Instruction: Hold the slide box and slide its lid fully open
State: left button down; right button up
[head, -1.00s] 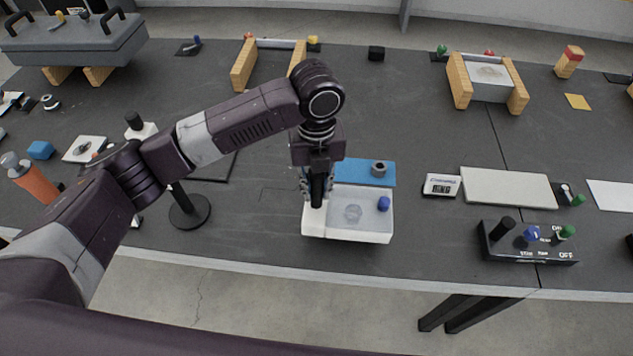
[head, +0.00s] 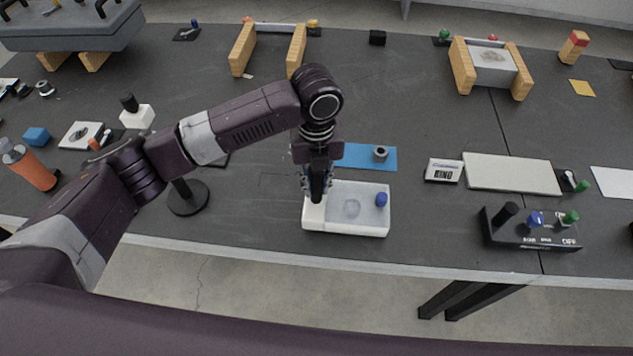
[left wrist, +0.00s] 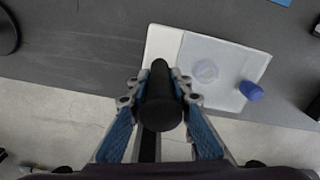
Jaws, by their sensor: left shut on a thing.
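The white slide box (head: 345,228) sits near the table's front edge; it also shows in the left wrist view (left wrist: 160,42). Its translucent lid (head: 345,192) spans the part right of the white left end block, with a blue knob (head: 381,199) at its right end. A round shape shows faintly through the lid. A black upright handle (left wrist: 160,103) stands at the box's left end. My left gripper (head: 316,188) points down at that end and is shut on the handle, with one finger on each side. My right gripper is not in view.
A blue mat (head: 352,155) with a grey ring-like part (head: 380,153) lies just behind the box. To the right are a small display (head: 443,170), a pale flat plate (head: 512,173) and a black switch panel (head: 530,230). A round black stand base (head: 188,198) is at left.

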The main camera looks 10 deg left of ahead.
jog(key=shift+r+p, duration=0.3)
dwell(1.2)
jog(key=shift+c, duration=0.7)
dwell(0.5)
